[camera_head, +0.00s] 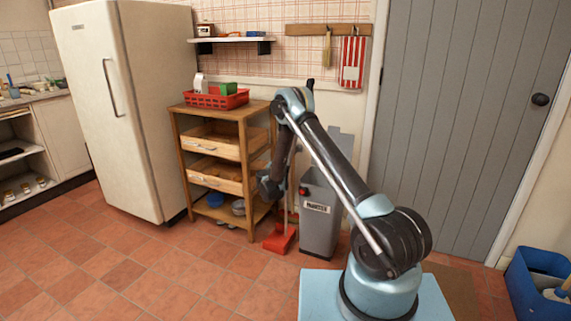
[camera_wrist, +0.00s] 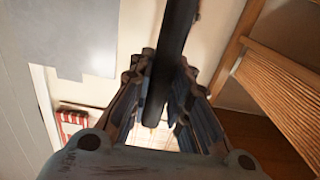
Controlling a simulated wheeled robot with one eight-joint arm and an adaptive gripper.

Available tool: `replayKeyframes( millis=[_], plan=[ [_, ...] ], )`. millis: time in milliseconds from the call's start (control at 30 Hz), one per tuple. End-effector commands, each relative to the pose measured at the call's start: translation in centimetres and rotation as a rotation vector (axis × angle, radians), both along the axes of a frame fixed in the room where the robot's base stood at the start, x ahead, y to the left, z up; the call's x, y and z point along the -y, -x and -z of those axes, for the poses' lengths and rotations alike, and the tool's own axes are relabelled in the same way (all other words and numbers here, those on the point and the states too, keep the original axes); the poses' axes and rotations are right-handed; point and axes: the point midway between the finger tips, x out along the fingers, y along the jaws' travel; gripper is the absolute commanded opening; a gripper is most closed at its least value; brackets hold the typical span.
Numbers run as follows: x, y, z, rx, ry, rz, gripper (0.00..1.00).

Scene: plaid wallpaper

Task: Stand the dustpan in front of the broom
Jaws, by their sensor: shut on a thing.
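The red dustpan (camera_head: 279,239) is low at the floor, just left of the grey bin and in front of the gap beside the wooden cabinet. A thin upright handle rises from it and is partly hidden by my arm. My gripper (camera_head: 270,188) is above the dustpan, beside the cabinet. In the wrist view my gripper (camera_wrist: 160,85) is shut around a dark pole (camera_wrist: 172,45), which appears to be the dustpan's handle. The broom is mostly hidden behind my arm; a dark upright tip (camera_head: 311,83) against the wall may be its handle.
The wooden cabinet (camera_head: 214,114) with two drawers stands close on the left, a red basket (camera_head: 216,100) on top. The grey bin (camera_head: 321,222) is close on the right. A white fridge (camera_head: 128,110) stands farther left. The tiled floor in front is clear.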

Motion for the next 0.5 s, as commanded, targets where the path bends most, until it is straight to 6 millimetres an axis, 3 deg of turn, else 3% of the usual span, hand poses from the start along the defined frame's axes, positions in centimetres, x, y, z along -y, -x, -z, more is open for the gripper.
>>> replayKeyframes(
  millis=[67,100,167,500],
  plan=[
    [0.0,0.0,0.16,0.0,0.0,0.0,0.0],
    [0.0,0.0,0.15,0.0,0.0,0.0,0.27],
    [0.0,0.0,0.14,0.0,0.0,0.0,0.38],
    [0.0,0.0,0.03,0.0,0.0,0.0,0.38]
  ],
)
